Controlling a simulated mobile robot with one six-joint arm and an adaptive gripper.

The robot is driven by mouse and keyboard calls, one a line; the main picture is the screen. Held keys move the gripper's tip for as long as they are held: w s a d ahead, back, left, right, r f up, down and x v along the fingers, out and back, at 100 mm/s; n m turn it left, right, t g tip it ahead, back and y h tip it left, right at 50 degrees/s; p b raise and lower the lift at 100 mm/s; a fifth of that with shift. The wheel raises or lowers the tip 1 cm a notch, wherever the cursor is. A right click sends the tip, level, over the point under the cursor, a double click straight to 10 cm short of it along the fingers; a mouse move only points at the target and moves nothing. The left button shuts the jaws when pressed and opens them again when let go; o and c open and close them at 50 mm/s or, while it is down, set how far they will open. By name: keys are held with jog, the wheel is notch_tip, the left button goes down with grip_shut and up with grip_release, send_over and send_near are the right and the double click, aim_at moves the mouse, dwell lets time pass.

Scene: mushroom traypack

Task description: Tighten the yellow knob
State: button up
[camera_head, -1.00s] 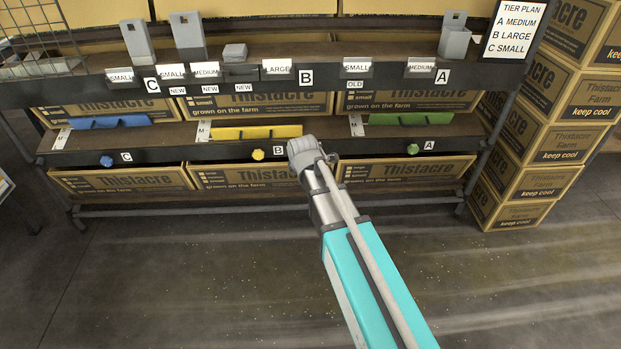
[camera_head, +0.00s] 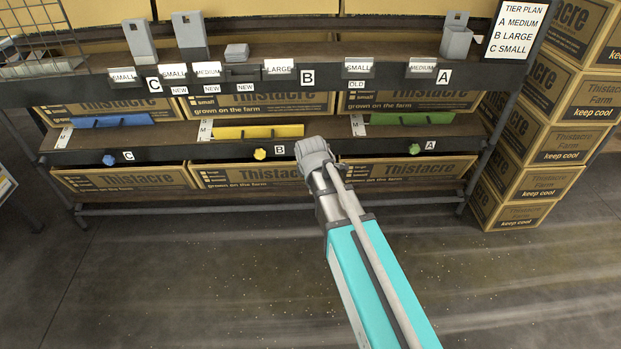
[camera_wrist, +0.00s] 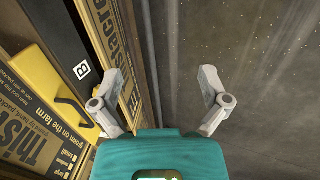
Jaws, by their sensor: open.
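The yellow knob (camera_head: 260,153) sits on the dark front rail of the lower shelf, left of the B label (camera_head: 279,150), below the yellow bar (camera_head: 258,132). In the head view the end of my arm is to the right of the knob and apart from it; the fingers are hidden there. In the wrist view my gripper (camera_wrist: 160,85) is open and empty, its two fingers spread apart. The yellow bar (camera_wrist: 45,85) and the B label (camera_wrist: 81,71) lie left of the fingers.
A blue knob (camera_head: 109,160) by label C and a green knob (camera_head: 414,149) by label A are on the same rail. Cardboard boxes (camera_head: 120,178) stand below it. More boxes (camera_head: 545,150) are stacked at right. The floor in front (camera_head: 180,280) is clear.

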jog(key=s+d+r+m+g+p, duration=0.1)
jog(key=s+d+m+g, duration=0.1)
jog(key=s+d+m, duration=0.3)
jog(key=s+d+m+g+p, duration=0.2)
jog(key=s+d+m, duration=0.3)
jog(key=s+m, duration=0.7)
jog(key=shift+s+r+g+y, duration=0.3)
jog(key=shift+s+r+g, duration=0.1)
jog(key=shift+s, duration=0.05)
